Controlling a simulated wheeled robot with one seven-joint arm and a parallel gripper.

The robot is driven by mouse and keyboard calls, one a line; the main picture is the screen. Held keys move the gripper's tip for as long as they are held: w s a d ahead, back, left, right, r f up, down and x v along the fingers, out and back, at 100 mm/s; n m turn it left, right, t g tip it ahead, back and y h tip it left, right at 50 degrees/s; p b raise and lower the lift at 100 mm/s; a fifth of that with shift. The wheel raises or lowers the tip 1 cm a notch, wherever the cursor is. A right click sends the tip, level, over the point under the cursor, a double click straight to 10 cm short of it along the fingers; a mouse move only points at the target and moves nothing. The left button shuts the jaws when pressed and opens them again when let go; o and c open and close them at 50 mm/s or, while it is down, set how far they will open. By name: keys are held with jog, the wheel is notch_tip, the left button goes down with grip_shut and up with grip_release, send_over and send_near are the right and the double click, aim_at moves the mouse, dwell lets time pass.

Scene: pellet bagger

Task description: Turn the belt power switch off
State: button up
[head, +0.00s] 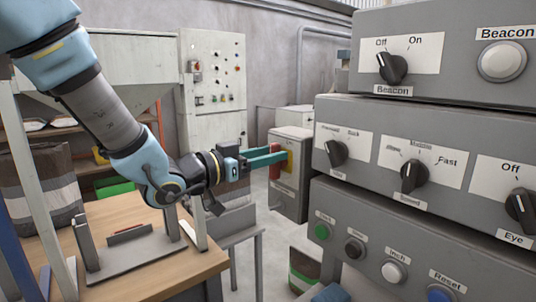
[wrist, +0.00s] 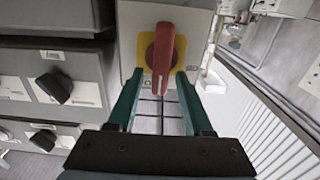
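The belt power switch appears to be the red handle (wrist: 164,47) on a yellow plate (wrist: 147,61), on the front of a grey box (head: 289,195). In the wrist view the handle stands close to upright, its top leaning slightly right. In the head view the red handle (head: 274,165) is partly covered by the fingers. My gripper (head: 274,156) points at the box with its green fingers apart. In the wrist view my gripper (wrist: 159,77) is open, and the handle's lower end shows between the fingertips. I cannot tell whether they touch it. The plate's lettering is mostly hidden.
A grey control panel (head: 335,186) with black knobs and coloured buttons stands close on the right. A wooden table (head: 150,272) with a metal stand is below my arm. A pale cabinet (head: 215,120) with several buttons stands behind.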

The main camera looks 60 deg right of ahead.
jog(key=c, duration=0.7)
grip_shut()
jog(key=shift+f, duration=0.15)
